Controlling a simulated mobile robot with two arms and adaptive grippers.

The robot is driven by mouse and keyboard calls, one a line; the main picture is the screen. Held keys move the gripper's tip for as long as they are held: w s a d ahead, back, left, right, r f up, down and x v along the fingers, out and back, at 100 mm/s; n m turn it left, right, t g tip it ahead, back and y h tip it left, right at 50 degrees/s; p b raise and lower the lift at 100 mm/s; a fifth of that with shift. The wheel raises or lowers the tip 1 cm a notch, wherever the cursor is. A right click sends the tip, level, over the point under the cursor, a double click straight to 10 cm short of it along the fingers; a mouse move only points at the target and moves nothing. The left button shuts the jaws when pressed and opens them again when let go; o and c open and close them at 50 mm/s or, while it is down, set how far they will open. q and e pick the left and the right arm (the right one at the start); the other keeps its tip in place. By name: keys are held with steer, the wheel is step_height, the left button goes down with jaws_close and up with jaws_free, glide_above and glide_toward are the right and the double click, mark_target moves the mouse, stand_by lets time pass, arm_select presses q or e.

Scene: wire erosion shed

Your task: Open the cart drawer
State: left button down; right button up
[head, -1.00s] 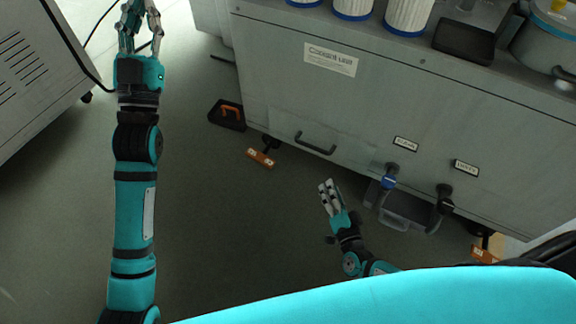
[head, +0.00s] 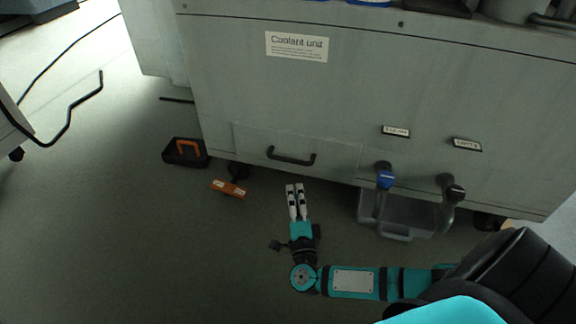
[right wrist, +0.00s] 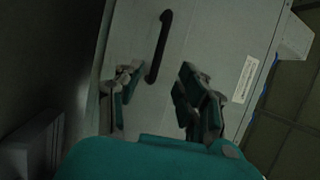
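The drawer (head: 255,145) is a flat grey panel low in the front of the grey cart labelled "Coolant unit" (head: 225,75); it looks flush and shut. Its black bar handle (head: 291,158) shows in the head view and upright in the right wrist view (right wrist: 160,45). My right gripper (head: 296,187) is just below the handle in the head view, pointing at the cart front. In the right wrist view its fingers (right wrist: 160,78) are spread and empty, with the handle beyond and between them, apparently not touched. My left gripper is out of view.
A blue-handled valve (head: 384,178) and a dark valve (head: 452,190) hang right of the drawer, above a grey tub (head: 395,212). Floor is clear left of my arm.

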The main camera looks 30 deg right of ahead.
mark_target(290, 160)
steer(key=b+x, duration=0.6)
steer(key=x, duration=0.6)
steer(key=shift+w+d, duration=0.15)
steer(key=shift+w, duration=0.1)
jaws_close()
